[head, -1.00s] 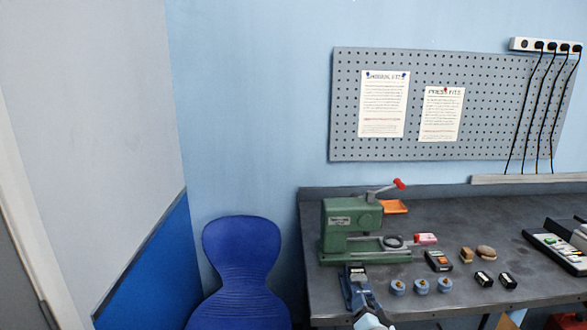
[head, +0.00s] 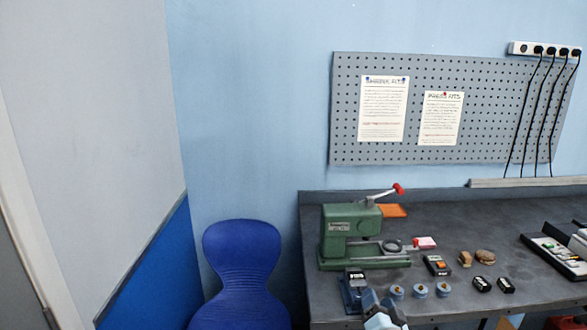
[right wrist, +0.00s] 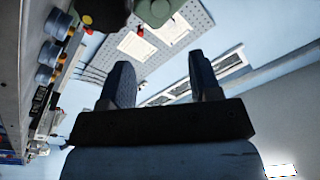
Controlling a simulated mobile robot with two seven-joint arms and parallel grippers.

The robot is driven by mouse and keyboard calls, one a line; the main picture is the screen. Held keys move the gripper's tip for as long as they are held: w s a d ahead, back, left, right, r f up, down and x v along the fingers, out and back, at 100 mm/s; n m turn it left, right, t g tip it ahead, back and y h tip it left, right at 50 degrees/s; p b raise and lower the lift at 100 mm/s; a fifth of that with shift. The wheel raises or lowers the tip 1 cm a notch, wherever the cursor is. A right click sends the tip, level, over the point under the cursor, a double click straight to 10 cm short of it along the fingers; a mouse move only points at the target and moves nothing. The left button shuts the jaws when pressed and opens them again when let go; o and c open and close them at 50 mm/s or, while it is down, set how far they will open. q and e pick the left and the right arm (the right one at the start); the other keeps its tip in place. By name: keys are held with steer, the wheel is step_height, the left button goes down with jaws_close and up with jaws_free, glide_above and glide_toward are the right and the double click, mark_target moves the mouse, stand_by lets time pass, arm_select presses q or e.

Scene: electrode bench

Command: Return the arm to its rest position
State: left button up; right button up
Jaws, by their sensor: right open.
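My right gripper (head: 377,302) shows at the bottom of the head view, over the front edge of the bench, just right of a blue-grey block with a black top (head: 354,288). In the right wrist view, the right gripper (right wrist: 160,65) has its two fingers spread wide with nothing between them. It appears tilted, with the wall and pegboard beyond the fingers. My left gripper is not in view.
A green press (head: 350,240) with a red-tipped lever stands on the dark bench (head: 440,220). Several blue round holders (head: 420,291), a black-and-orange device (head: 437,265) and small black blocks (head: 482,284) lie nearby. A blue chair (head: 241,260) stands left of the bench.

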steer(key=s+a+f+g, duration=0.1)
steer(key=s+a+f, duration=0.1)
steer(key=s+f, duration=0.2)
step_height(320, 180, down, 3)
steer(key=shift+s+r, duration=0.1)
steer(key=shift+s, duration=0.05)
steer(key=w+b, duration=0.2)
steer(key=w, duration=0.5)
steer(key=shift+r, duration=0.15)
steer(key=shift+w, duration=0.1)
steer(key=shift+d, duration=0.15)
